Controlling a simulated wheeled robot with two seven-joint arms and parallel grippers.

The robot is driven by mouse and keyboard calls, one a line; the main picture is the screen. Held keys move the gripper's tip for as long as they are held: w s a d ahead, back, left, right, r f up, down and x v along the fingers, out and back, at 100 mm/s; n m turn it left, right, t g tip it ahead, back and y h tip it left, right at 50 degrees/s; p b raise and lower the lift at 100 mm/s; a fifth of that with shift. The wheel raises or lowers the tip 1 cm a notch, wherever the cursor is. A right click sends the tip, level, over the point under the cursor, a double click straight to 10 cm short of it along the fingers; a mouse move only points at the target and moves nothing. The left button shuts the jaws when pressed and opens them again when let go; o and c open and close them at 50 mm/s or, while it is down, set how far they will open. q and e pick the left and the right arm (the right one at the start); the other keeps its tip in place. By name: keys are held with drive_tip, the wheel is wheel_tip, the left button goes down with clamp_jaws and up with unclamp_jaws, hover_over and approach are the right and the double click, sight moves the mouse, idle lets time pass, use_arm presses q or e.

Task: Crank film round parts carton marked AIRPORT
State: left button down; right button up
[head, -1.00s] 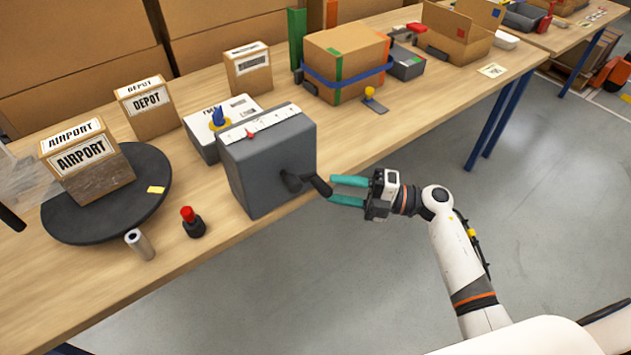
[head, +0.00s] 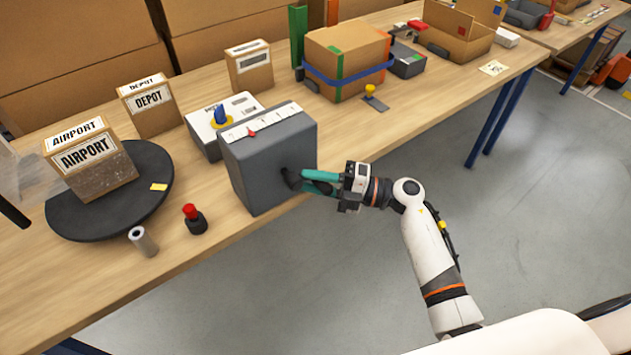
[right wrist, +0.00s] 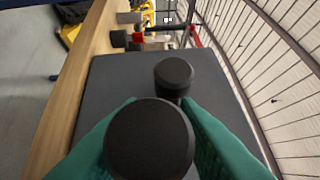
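The carton marked AIRPORT (head: 88,160) stands on a round black turntable (head: 120,215) at the left of the bench; its lower part looks glossy, as if under film. Clear film (head: 32,178) shows at the left edge beside it. A grey crank box (head: 265,160) with a white scale and red pointer on top stands right of the turntable. Its black crank handle (right wrist: 150,140) faces the bench's front edge. My right gripper (head: 312,181) has its teal fingers on both sides of the handle, appearing shut on it. My left gripper is out of view.
A red-topped button (head: 193,217) and a small grey cylinder (head: 143,241) stand near the front edge. A DEPOT carton (head: 150,108), a white box (head: 205,135) with a blue knob and a blue-strapped carton (head: 345,65) stand behind. Floor before the bench is clear.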

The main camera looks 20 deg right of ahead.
drive_tip(key=shift+s+d+r+n+g+h+p, duration=0.1)
drive_tip(key=shift+r+n+g+h+p, duration=0.2)
drive_tip(key=shift+n+h+p, duration=0.6)
drive_tip(key=shift+d+r+n+g+h+p, duration=0.1)
drive_tip(key=shift+r+n+g+h+p, duration=0.2)
drive_tip(key=shift+p, duration=1.1)
drive_tip(key=shift+n+h+p, duration=0.6)
drive_tip(key=shift+h+p, duration=0.3)
drive_tip(key=shift+p, duration=0.15)
drive_tip(key=o, duration=0.9)
drive_tip(key=shift+c, duration=0.2)
drive_tip(key=shift+r, duration=0.25)
